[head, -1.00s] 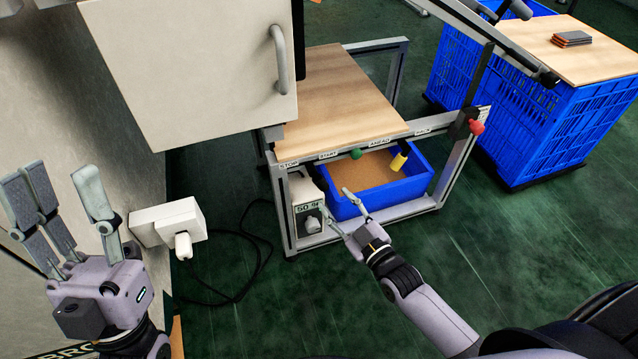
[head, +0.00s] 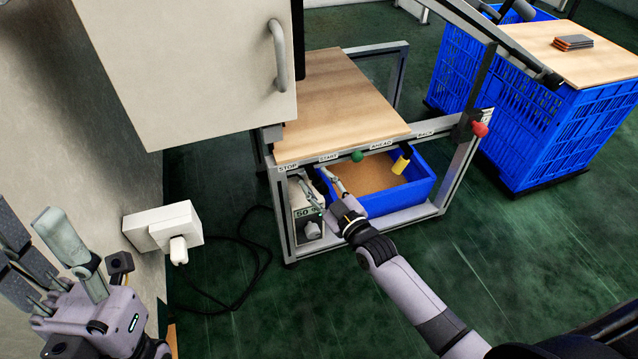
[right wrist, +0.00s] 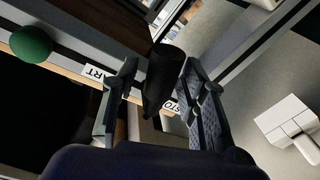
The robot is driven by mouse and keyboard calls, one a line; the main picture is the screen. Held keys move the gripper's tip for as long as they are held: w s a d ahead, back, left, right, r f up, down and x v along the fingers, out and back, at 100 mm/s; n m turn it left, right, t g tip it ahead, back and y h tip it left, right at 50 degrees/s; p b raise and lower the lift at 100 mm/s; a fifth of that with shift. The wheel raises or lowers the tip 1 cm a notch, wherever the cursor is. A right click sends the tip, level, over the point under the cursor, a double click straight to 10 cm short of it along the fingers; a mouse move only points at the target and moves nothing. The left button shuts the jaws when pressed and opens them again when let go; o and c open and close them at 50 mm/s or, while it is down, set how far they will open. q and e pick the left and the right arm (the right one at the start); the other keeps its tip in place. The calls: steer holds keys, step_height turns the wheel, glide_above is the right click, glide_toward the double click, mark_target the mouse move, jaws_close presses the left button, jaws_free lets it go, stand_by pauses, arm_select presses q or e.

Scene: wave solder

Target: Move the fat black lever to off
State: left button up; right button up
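A fat black lever (right wrist: 165,72) stands out in the middle of the right wrist view, near the STOP and START labels. My right gripper (right wrist: 160,92) is open, with one finger on each side of the lever. I cannot tell whether a finger touches it. In the head view my right gripper (head: 318,182) is at the front frame under the STOP and START labels, and I cannot make out the lever there. My left gripper (head: 25,215) is open and empty at the lower left.
A box marked 50 % (head: 308,225) sits just below my right gripper. The front rail carries a green knob (head: 357,156), a yellow handle (head: 401,165) and a red knob (head: 479,129). A blue bin (head: 400,199) is behind. A white socket box (head: 163,227) is left.

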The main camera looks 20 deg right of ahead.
jaws_close()
stand_by(0.5)
steer(key=m, duration=0.1)
steer(key=a+m, duration=0.1)
steer(key=m, duration=0.1)
steer(key=m+t+p, duration=0.1)
steer(key=m, duration=0.1)
steer(key=shift+a+f, duration=0.2)
steer(key=shift+a, duration=0.05)
steer(key=shift+s+a+r+m+t+h, duration=0.1)
steer(key=shift+a+m+t+h, duration=0.1)
steer(key=shift+m, duration=0.75)
steer(key=shift+w+a+m+t+h, duration=0.1)
steer(key=shift+a+m+t+h, duration=0.1)
steer(key=shift+m, duration=0.7)
steer(key=shift+s+a+r+m+t+h, duration=0.1)
steer(key=shift+a+m, duration=0.1)
steer(key=shift+m, duration=0.75)
steer(key=shift+o, duration=0.9)
jaws_free()
